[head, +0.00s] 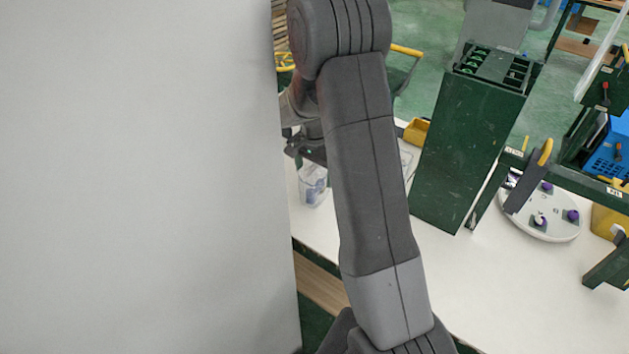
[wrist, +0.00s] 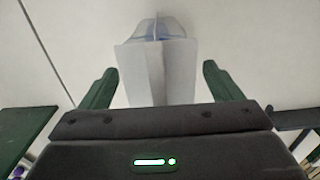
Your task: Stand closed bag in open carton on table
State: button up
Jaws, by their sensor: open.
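The bag (wrist: 155,75) shows in the wrist view as a pale, upright shape with a central seam and a clear bluish top. In the head view it looks like a translucent bag (head: 313,188) with bluish contents, standing near the table's edge. My gripper (wrist: 158,72) is open, with one green finger on each side of the bag and visible gaps on both sides. In the head view my gripper (head: 312,150) is partly hidden, just above the bag. I cannot make out the open carton; my arm covers part of the table.
A tall dark green box (head: 462,150) stands on the white table (head: 500,290) right of my arm. Farther right is a round white plate (head: 545,222) with purple-topped pieces. A yellow bin (head: 417,131) is behind my arm. A large pale panel (head: 140,180) blocks the left side.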

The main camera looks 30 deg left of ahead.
jog(key=c, duration=1.1)
jog(key=shift+c, duration=0.2)
notch_tip(320, 180, up, 18)
jog(key=shift+b, duration=0.35)
notch_tip(320, 180, down, 17)
jog(key=shift+f+p, duration=0.15)
jog(key=shift+p, duration=0.15)
dwell(0.5)
jog(key=shift+f, duration=0.4)
jog(key=r, duration=0.7)
jog(key=r+b, duration=0.1)
jog(key=r, duration=0.5)
jog(key=shift+s+a+r, duration=0.1)
jog(key=shift+s+r, duration=0.1)
jog(key=shift+r, duration=0.15)
jog(key=shift+c, duration=0.4)
jog(key=shift+r, duration=0.1)
dwell(1.2)
